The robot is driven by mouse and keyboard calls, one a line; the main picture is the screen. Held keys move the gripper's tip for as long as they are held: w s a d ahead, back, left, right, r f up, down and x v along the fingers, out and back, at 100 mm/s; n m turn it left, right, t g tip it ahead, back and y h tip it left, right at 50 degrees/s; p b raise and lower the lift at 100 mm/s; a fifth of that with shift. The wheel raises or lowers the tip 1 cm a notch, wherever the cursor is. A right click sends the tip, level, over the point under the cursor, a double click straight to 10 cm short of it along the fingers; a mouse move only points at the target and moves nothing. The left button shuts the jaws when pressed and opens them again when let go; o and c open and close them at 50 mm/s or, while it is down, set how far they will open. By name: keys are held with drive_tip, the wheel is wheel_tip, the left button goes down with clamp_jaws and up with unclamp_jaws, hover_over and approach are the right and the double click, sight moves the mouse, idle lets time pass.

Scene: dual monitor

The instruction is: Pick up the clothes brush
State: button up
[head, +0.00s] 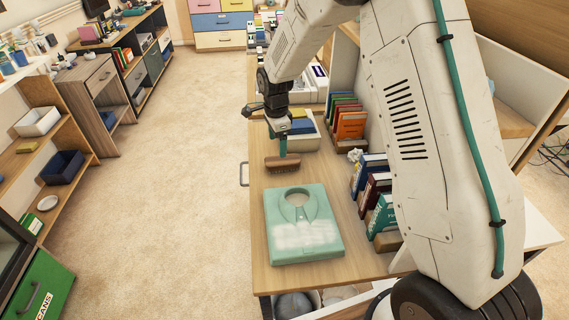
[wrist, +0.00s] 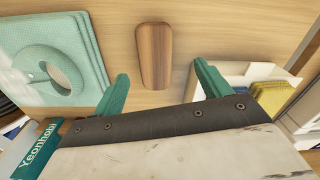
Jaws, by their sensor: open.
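The clothes brush (head: 283,163) is a small brown wooden block lying on the wooden desk top, just behind the folded green shirt. In the wrist view the brush (wrist: 154,55) lies on bare wood, a little beyond the fingertips and between their lines. My gripper (head: 279,143) points down above the brush in the head view. In the wrist view the two green fingers of my gripper (wrist: 160,78) are spread apart with nothing between them. I cannot tell the exact height of the fingertips above the brush.
The folded green shirt (head: 302,248) lies in front of the brush. A white tray (head: 303,140) with yellow and blue items stands close behind it. Books (head: 383,215) stand along the right side. The wooden desk top (head: 262,205) is bare left of the shirt.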

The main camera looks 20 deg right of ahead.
sight(283, 160)
drive_tip(key=shift+s+d+f+m, duration=0.2)
drive_tip(key=shift+d+f+m, duration=0.2)
drive_tip(key=shift+m, duration=0.6)
wheel_tip(283, 160, down, 2)
drive_tip(key=shift+f, duration=0.25)
drive_tip(key=f, duration=0.5)
drive_tip(key=shift+s+d+f, duration=0.1)
drive_tip(key=shift+s+d, duration=0.25)
drive_tip(key=c, duration=1.1)
